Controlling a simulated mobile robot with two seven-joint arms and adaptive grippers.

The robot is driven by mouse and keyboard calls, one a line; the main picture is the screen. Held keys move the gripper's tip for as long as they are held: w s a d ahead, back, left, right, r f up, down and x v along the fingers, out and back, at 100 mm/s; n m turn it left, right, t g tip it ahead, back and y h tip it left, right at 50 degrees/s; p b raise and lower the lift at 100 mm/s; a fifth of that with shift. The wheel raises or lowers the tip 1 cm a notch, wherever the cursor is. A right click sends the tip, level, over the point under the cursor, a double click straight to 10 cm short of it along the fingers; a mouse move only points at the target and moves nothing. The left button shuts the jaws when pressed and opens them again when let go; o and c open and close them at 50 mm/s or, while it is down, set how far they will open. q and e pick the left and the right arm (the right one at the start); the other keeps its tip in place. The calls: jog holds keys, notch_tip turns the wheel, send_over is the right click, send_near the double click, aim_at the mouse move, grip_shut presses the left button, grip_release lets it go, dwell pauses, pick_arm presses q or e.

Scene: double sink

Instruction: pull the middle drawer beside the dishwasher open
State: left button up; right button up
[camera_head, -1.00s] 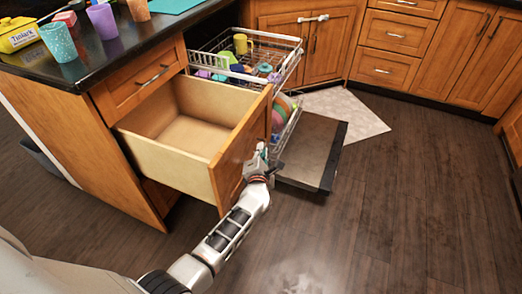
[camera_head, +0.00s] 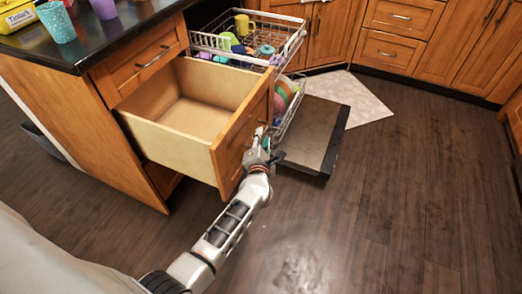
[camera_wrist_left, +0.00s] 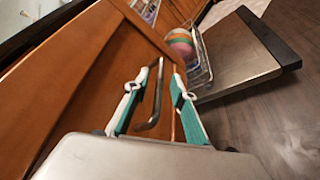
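The middle drawer (camera_head: 180,146) stands well out from the wooden cabinet, with its empty light-wood inside showing. Its front panel (camera_wrist_left: 95,75) fills the left of the left wrist view. The drawer's metal handle (camera_wrist_left: 154,104) shows there between the two teal-padded fingers of my left gripper (camera_wrist_left: 157,92). The fingers are apart, with a gap on both sides of the handle. In the head view my left gripper (camera_head: 261,148) is at the drawer's outer face. The dishwasher (camera_head: 318,128) is open just to the right. My right gripper is not in view.
The dishwasher's upper rack (camera_head: 285,48) is out, with colourful cups and dishes. A closed drawer (camera_head: 152,65) sits above the open one. The black counter (camera_head: 110,40) holds a teal cup (camera_head: 56,22). Dark wooden floor (camera_head: 400,200) is clear at the right.

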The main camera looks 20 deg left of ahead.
pick_arm(q)
jog(key=v, duration=0.8)
jog(key=shift+s, duration=0.35)
jog(key=shift+d, duration=0.1)
